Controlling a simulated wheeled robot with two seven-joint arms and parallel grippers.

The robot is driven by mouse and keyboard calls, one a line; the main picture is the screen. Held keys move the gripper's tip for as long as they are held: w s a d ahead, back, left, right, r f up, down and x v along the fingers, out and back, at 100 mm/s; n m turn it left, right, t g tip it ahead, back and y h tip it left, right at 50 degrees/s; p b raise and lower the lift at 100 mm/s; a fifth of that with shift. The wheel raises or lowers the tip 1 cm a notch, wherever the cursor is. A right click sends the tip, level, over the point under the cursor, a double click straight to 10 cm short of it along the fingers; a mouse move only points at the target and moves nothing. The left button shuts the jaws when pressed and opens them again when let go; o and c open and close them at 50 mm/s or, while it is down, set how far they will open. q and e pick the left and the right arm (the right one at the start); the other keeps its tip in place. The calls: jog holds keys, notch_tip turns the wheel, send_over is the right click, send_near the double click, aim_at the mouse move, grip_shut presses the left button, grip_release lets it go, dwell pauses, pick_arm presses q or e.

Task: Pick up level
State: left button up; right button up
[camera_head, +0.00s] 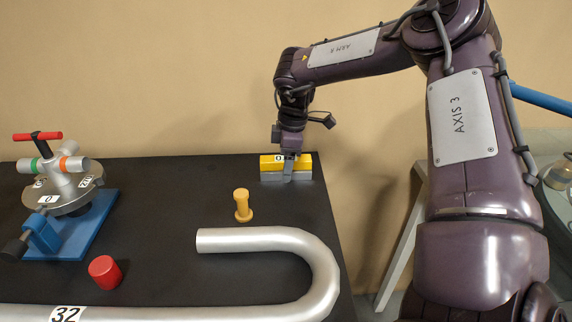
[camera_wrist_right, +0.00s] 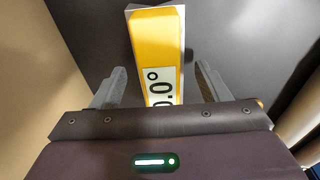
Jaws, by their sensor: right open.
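The level (camera_head: 302,162) is a yellow block on a grey base with a white display, lying at the far right corner of the black table. In the right wrist view the level (camera_wrist_right: 153,40) lies between the two fingers, and its display shows part of a reading, "0.0°". My right gripper (camera_head: 288,170) is down at the level, with a finger in front of its near side. In the right wrist view my right gripper (camera_wrist_right: 162,88) is open, with a gap visible on each side of the level. My left gripper is not in view.
A yellow peg (camera_head: 242,206) stands nearer on the black table (camera_head: 160,200). A silver bent pipe (camera_head: 250,240) curves along the front right. A red cylinder (camera_head: 104,272) and a blue-based bending tool (camera_head: 85,230) stand left.

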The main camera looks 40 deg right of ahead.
jog(key=shift+a+f, duration=0.1)
jog(key=shift+f, duration=0.05)
jog(key=c, duration=1.1)
jog(key=shift+c, duration=0.2)
